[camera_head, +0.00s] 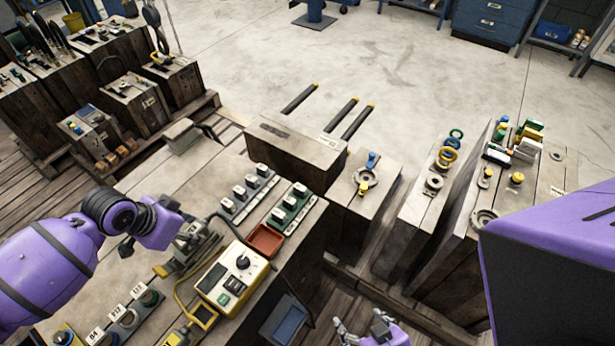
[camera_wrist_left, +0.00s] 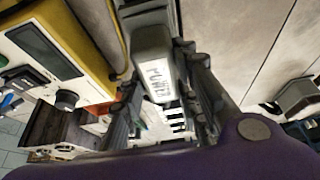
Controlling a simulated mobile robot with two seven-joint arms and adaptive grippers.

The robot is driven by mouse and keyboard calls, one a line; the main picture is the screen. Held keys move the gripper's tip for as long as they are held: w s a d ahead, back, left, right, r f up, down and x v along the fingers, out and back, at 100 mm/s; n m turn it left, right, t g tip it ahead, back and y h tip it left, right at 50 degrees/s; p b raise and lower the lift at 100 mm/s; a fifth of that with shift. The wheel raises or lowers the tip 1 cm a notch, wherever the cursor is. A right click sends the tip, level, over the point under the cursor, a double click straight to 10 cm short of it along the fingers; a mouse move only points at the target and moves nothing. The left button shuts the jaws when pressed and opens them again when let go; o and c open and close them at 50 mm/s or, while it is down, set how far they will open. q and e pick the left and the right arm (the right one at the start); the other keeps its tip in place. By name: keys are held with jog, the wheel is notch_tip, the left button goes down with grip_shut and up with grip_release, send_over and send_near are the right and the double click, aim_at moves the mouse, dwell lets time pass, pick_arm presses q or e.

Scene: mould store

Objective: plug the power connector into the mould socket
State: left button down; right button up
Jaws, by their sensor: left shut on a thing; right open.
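Rows of white-and-grey connector pieces (camera_head: 248,190) and green-based ones (camera_head: 290,208) sit on the block behind. I cannot tell which part is the mould socket. My right gripper (camera_head: 368,328) is open and empty at the bottom, right of the block.
A reddish tray (camera_head: 265,241) sits behind the control box. Labelled round pieces (camera_head: 126,316) line the near left. A blue bin (camera_head: 285,320) is at the block's right side. Other mould blocks (camera_head: 362,190) stand to the right. The floor behind is mostly open.

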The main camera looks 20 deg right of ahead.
pick_arm(q)
jog(key=shift+f, duration=0.25)
dwell(0.7)
jog(key=c, duration=1.3)
grip_release()
jog(key=shift+o, duration=0.2)
jog(key=shift+o, duration=0.2)
jog(key=shift+f, duration=0.1)
jog(key=o, duration=0.4)
